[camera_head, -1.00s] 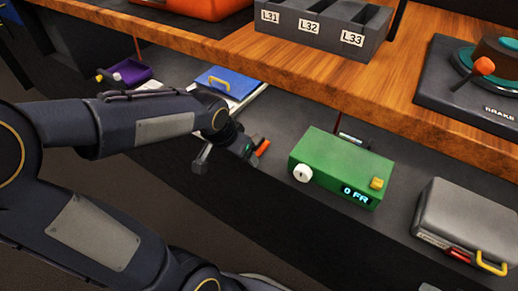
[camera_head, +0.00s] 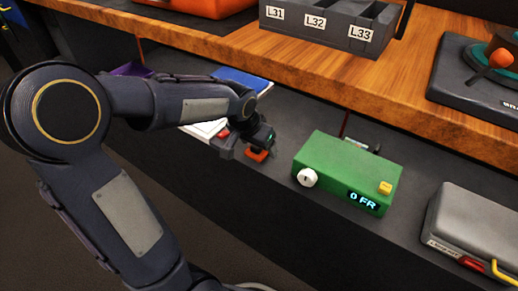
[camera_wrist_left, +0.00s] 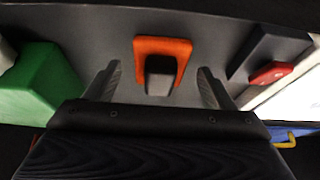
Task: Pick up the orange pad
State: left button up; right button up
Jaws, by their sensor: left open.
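The orange pad (camera_head: 256,155) lies on the dark grey lower surface, left of the green box, partly hidden by my left gripper in the head view. In the left wrist view the orange pad (camera_wrist_left: 162,47) sits ahead, between the fingers in the picture, with a dark grey block (camera_wrist_left: 160,82) at its near side. My left gripper (camera_wrist_left: 157,86) is open, one finger toward each side of the pad, and nothing shows held. In the head view my left gripper (camera_head: 250,141) is right at the pad; I cannot tell whether it touches. My right gripper is not in view.
The green box (camera_head: 345,175) with a white knob stands close on the right. A dark block with a red top (camera_wrist_left: 270,73) is close on the other side. A wooden shelf (camera_head: 230,50) overhangs behind. A grey case (camera_head: 475,225) stands far right.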

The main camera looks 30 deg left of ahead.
pick_arm(q)
jog(key=c, duration=1.2)
jog(key=shift+o, duration=0.2)
jog(key=shift+r, duration=0.15)
jog(key=shift+r+p, duration=0.65)
jog(key=shift+r, duration=0.1)
jog(key=s+a+p, duration=0.1)
jog(key=s+p, duration=0.2)
jog(key=s, duration=1.5)
jog(key=shift+a+f+p, duration=0.15)
jog(key=shift+a+p, duration=0.1)
jog(key=shift+p, duration=0.15)
